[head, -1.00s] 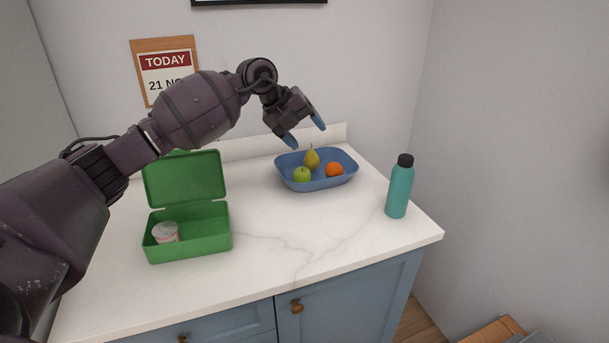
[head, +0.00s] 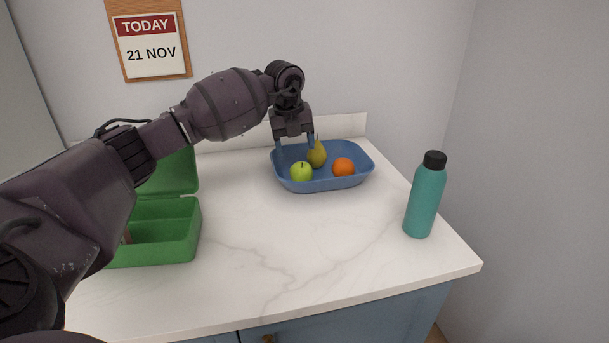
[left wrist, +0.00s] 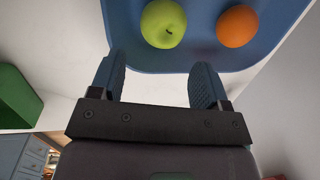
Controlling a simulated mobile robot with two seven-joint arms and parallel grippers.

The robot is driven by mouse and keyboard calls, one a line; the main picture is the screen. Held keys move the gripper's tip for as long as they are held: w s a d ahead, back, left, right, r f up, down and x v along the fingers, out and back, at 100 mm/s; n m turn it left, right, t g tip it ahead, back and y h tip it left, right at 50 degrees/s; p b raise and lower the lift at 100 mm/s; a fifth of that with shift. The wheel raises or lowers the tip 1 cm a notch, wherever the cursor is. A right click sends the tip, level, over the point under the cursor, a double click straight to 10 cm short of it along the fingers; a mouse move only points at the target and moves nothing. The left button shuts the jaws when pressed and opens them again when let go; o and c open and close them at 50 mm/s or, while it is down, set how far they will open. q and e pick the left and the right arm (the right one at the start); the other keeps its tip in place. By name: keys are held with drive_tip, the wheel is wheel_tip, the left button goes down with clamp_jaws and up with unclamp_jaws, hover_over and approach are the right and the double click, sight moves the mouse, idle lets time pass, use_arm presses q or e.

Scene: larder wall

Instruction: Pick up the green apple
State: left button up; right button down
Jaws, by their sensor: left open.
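The green apple (head: 301,172) sits in the front left part of a blue tray (head: 325,184) on the counter. It also shows in the left wrist view (left wrist: 163,24), just beyond my fingertips and roughly between their lines. My left gripper (head: 296,146) is open and empty, pointing down over the back left of the tray, above and behind the apple. Its two blue fingers stand apart in the left wrist view (left wrist: 158,85), not touching the apple. My right gripper is not in view.
In the tray, a pear (head: 317,155) stands behind the apple and an orange (head: 343,167) lies to its right. A teal bottle (head: 424,200) stands near the counter's right edge. An open green box (head: 165,240) is at left, partly behind my arm. The middle counter is clear.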

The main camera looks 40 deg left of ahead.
sight(300, 165)
use_arm(q)
drive_tip(key=f, duration=0.4)
drive_tip(key=shift+w, duration=0.4)
drive_tip(key=shift+w+d+f+b, duration=0.1)
drive_tip(key=shift+f+b, duration=0.25)
drive_tip(key=f, duration=0.2)
drive_tip(key=w+f+b, duration=0.1)
drive_tip(key=f, duration=0.1)
drive_tip(key=shift+w+f, duration=0.1)
drive_tip(key=shift+f, duration=0.2)
drive_tip(key=shift+r, duration=0.1)
drive_tip(key=c, duration=0.6)
drive_tip(key=shift+c, duration=0.5)
